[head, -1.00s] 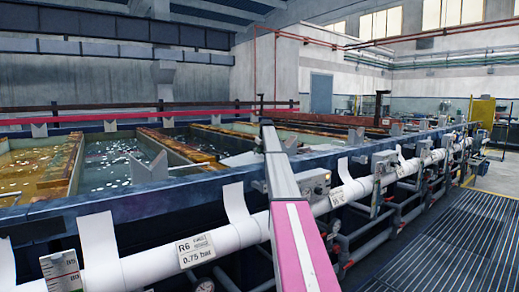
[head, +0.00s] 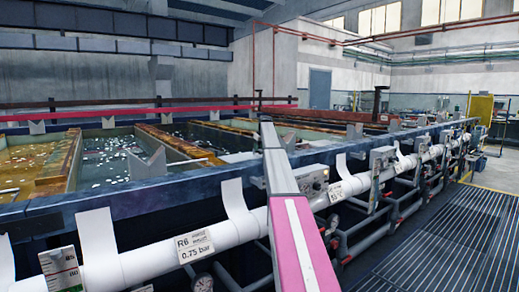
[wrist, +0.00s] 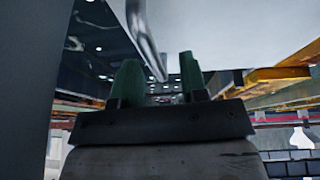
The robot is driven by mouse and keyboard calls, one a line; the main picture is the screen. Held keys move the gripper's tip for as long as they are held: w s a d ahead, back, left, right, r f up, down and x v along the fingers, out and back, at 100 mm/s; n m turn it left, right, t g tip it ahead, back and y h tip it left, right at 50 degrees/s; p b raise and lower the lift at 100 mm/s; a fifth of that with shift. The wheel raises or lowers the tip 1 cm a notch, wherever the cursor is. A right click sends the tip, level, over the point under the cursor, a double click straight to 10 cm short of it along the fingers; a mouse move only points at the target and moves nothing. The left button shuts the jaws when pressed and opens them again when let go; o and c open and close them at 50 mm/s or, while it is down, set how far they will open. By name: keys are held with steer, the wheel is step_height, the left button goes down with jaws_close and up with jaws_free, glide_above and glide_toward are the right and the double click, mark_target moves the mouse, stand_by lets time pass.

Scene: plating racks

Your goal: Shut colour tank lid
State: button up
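In the wrist view, my gripper (wrist: 160,88) shows two green fingers spread with a clear gap between them and nothing visibly gripped. A bent metal bar (wrist: 145,38), like a handle, comes down from the top towards this gap. I cannot tell whether it lies between the fingers or beyond them. A large pale panel (wrist: 235,35) fills the upper right beside the bar; it may be the tank lid. In the head view, open tanks with yellow liquid (head: 28,165) and dark liquid (head: 108,160) stand at the left. My arm hides its own gripper there, and no lid is clearly seen.
A blue tank rim (head: 120,203) and a white pipe (head: 130,262) with tags run along the front. Valves and grey pipework (head: 345,245) stand below. Rusty beams (head: 180,143) cross the tanks. The grated floor (head: 440,240) at right is clear.

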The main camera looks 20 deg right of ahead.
steer(key=v, duration=1)
steer(key=shift+r, duration=0.3)
